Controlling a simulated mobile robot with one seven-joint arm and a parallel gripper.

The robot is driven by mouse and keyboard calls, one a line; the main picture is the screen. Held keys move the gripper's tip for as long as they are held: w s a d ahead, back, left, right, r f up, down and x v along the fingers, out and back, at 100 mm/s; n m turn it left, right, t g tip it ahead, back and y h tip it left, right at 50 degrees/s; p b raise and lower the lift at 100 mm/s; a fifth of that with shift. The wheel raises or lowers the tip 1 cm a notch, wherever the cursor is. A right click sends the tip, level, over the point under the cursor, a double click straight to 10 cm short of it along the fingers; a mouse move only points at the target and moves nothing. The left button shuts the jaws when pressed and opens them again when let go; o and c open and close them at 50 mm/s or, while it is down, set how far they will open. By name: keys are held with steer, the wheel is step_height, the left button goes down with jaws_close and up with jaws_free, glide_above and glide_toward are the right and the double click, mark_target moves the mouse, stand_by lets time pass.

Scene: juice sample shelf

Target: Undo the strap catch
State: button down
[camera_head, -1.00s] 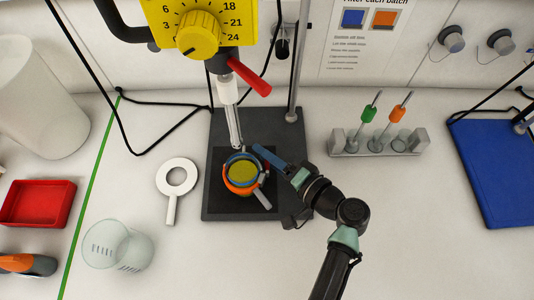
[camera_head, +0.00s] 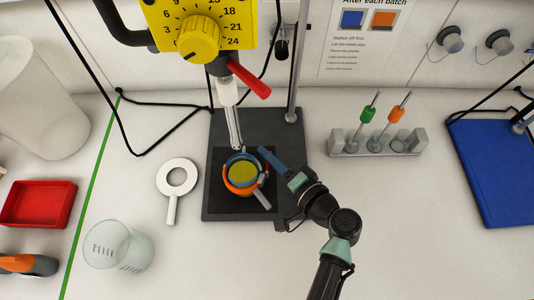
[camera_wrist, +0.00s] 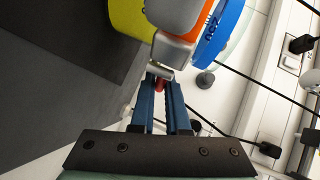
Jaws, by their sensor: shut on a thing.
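A jar with a yellow top (camera_head: 241,172) stands on the dark base plate of the stand. A blue band (camera_head: 232,160) and an orange strap (camera_head: 230,184) go around it. A silver lever (camera_head: 263,199) sticks out at its lower right. In the wrist view the silver strap catch (camera_wrist: 172,50) lies against the orange strap (camera_wrist: 208,15), just beyond my fingertips. My gripper (camera_wrist: 160,82) has its blue fingers closed on a small red tip (camera_wrist: 158,86) at the catch. In the head view my gripper (camera_head: 264,152) reaches in from the right; its tips are beside the jar, and their contact is unclear.
A white ring-handled tool (camera_head: 176,178), a glass beaker (camera_head: 118,245) and a red tray (camera_head: 38,204) lie left. A rack (camera_head: 350,146) stands right. The front right bench is clear.

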steer(key=m+h, duration=0.1)
steer(key=m+t+h, duration=0.1)
steer(key=h, duration=0.1)
steer(key=d+m+t+h, duration=0.1)
steer(key=m, duration=0.1)
steer(key=shift+s+h+p, duration=0.3)
steer(key=shift+h+p, duration=0.1)
steer(key=shift+s+d+m+t+h+p, duration=0.1)
steer(key=shift+d+m+t+h+p, duration=0.15)
steer(key=shift+m+h, duration=0.4)
steer(key=shift+s+d+m+t+h+p, duration=0.1)
steer(key=shift+d+m+h+p, duration=0.1)
steer(key=shift+m+h+p, duration=0.45)
steer(key=shift+s+d+m+t+h+p, duration=0.15)
steer(key=shift+m+h, duration=0.25)
steer(key=shift+h, duration=0.5)
steer(key=c, duration=0.9)
jaws_free()
steer(key=b+v, duration=0.3)
steer(key=v, duration=0.8)
steer(key=shift+a+f, duration=0.1)
steer(key=shift+f, duration=0.1)
steer(key=shift+b+v, duration=0.5)
steer(key=shift+v, duration=0.5)
